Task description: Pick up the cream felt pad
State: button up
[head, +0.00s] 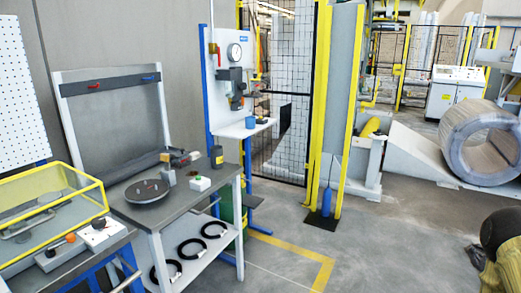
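I cannot make out a cream felt pad anywhere in the head view.
A grey workbench (205,190) at left holds a dark round plate (147,191), a dark canister (217,157) and a white box with a green button (200,183). Black rings (190,248) lie on its lower shelf. A large coil (480,143) stands at right. The middle floor is clear.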

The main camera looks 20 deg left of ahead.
aim_at(194, 155)
jog(key=z, duration=0.05)
jog(key=i, duration=1.15)
jog(key=u, duration=0.4)
